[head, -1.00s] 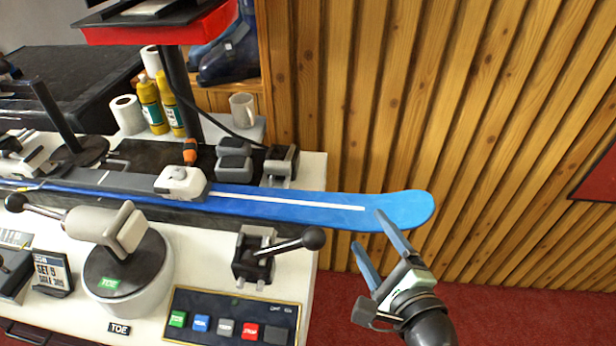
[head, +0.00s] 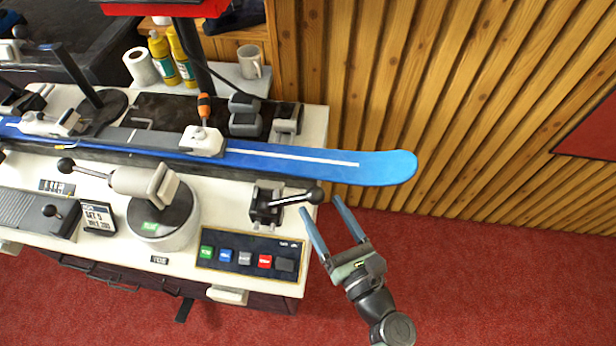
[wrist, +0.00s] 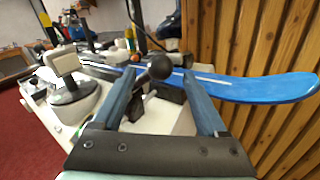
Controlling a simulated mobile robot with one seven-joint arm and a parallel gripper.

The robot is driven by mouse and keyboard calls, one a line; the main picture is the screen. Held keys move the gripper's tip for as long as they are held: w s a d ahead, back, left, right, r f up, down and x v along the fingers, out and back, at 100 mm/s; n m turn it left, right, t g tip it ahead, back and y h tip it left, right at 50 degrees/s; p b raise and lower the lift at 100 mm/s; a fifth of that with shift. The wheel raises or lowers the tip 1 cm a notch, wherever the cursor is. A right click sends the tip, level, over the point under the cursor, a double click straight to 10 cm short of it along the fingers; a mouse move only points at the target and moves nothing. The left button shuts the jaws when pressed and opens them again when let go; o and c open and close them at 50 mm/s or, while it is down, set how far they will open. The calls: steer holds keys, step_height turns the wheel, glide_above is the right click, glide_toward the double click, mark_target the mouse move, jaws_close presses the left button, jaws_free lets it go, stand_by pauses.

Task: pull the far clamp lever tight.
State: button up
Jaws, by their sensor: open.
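A clamp (head: 266,206) with a dark body is fixed at the bench's right end, beside the blue ski (head: 330,169). Its lever (head: 290,200) sticks out to the right, past the bench edge, and ends in a black ball knob (head: 315,195). My gripper (head: 321,207) is open, with its two blue fingers pointing at the knob. In the wrist view the knob (wrist: 160,67) shows between the fingertips, with a finger on each side. I cannot tell whether either finger touches it. Nothing is held.
A control panel (head: 248,256) with coloured buttons lies in front of the clamp. A round grey toe unit (head: 165,225) with its own ball-ended lever (head: 90,170) stands to the left. The wooden wall (head: 450,110) is behind the ski. Red carpet (head: 480,270) is clear at right.

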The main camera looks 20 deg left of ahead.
mark_target(290, 201)
steer(key=x, duration=0.7)
steer(key=shift+a, duration=0.15)
steer(key=shift+w, duration=0.15)
jaws_close()
stand_by(1.0)
